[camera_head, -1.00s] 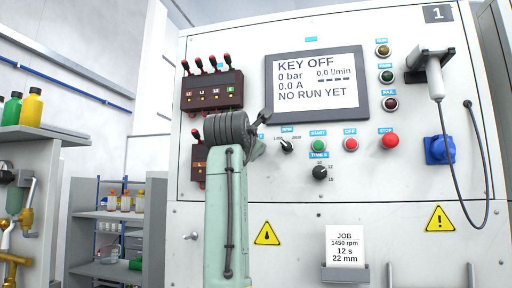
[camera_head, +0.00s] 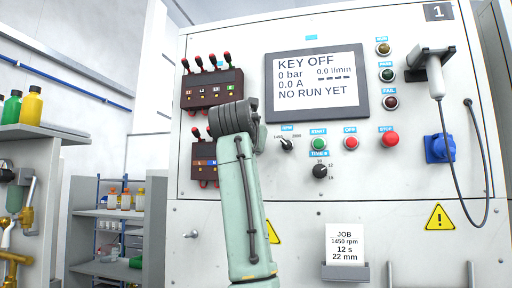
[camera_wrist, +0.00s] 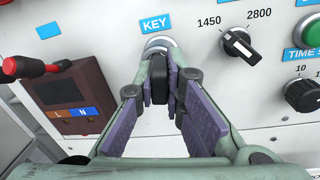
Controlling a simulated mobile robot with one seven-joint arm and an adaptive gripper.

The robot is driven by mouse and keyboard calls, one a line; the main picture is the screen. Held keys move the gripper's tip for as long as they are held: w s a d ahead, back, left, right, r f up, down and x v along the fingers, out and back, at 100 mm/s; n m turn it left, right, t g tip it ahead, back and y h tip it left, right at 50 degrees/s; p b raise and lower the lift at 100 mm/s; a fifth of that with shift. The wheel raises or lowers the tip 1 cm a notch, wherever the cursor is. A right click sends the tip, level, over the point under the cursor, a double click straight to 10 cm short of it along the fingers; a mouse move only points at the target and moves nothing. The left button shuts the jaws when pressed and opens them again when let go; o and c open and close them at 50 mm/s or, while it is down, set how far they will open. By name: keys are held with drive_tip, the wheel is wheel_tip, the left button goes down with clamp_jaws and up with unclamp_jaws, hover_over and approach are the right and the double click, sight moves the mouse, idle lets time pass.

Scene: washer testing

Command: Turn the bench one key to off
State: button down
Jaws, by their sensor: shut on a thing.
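The key switch (camera_wrist: 161,44) shows in the wrist view under the blue KEY label (camera_wrist: 157,25), on the white panel of bench 1. My gripper (camera_wrist: 160,75) is shut on the dark key knob, one finger on each side of it. The fingers hide most of the knob, so its exact angle is hard to tell. In the head view my arm (camera_head: 240,190) covers the key and my fingertips. The bench screen (camera_head: 316,82) reads KEY OFF, 0 bar, 0.0 A, NO RUN YET.
Right of the key are the rpm knob (camera_wrist: 239,45), time knob (camera_head: 320,171), green start button (camera_head: 319,144) and red stop button (camera_head: 390,139). A dark socket box (camera_wrist: 75,95) with a red lever is close on the left. A hand piece (camera_head: 435,75) hangs at the upper right.

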drive_tip(key=n, duration=0.2)
drive_tip(key=shift+r+n, duration=0.1)
drive_tip(key=shift+n, duration=0.3)
drive_tip(key=c, duration=1.6)
unclamp_jaws()
drive_tip(key=shift+s, duration=0.1)
drive_tip(key=v, duration=1.2)
